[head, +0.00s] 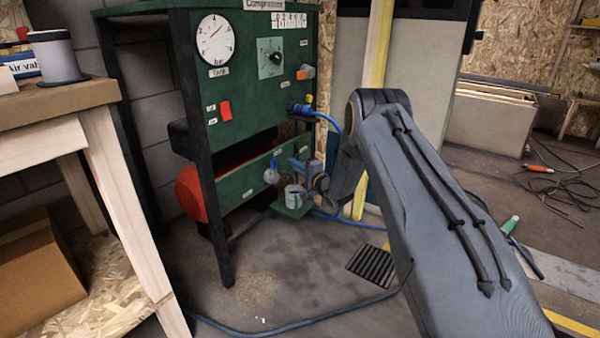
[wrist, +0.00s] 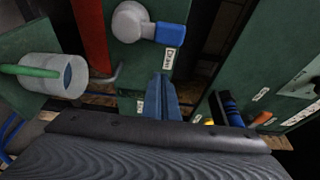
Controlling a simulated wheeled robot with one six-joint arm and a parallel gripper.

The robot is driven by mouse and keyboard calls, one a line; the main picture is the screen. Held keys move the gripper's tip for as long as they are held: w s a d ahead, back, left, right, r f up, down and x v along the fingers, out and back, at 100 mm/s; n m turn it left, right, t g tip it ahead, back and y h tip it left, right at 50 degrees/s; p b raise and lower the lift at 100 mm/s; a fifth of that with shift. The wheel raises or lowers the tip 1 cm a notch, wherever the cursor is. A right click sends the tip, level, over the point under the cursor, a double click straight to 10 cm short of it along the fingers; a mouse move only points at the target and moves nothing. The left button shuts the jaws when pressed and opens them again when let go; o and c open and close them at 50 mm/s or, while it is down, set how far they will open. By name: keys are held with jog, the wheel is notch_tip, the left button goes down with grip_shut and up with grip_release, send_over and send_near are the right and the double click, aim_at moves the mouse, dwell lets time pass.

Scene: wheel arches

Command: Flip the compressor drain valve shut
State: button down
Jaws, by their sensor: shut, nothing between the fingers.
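The drain valve has a round pale grey body (wrist: 131,22) and a blue lever (wrist: 171,33) in the wrist view. The lever points right there, beside a label reading "Drain" (wrist: 169,62). In the head view the valve (head: 271,174) is small, on the lower green panel. My gripper (wrist: 163,82) shows as slim blue-grey fingers, closed together and empty. Its tips are near the label and look apart from the lever. In the head view my gripper (head: 297,165) is just right of the valve, and part of it is hidden by my wrist.
A grey cup (wrist: 60,75) with a green rim or hose stands close by; it also shows on a small green shelf in the head view (head: 294,196). A blue hose connector (head: 300,109) sticks out above. A wooden bench (head: 70,100) stands left.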

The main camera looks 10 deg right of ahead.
jog(key=shift+w+a+b, duration=0.15)
jog(key=shift+a+b, duration=0.25)
jog(key=shift+a, duration=0.65)
jog(key=shift+w+a+b, duration=0.1)
jog(key=shift+a+b, duration=0.3)
jog(key=shift+a, duration=0.65)
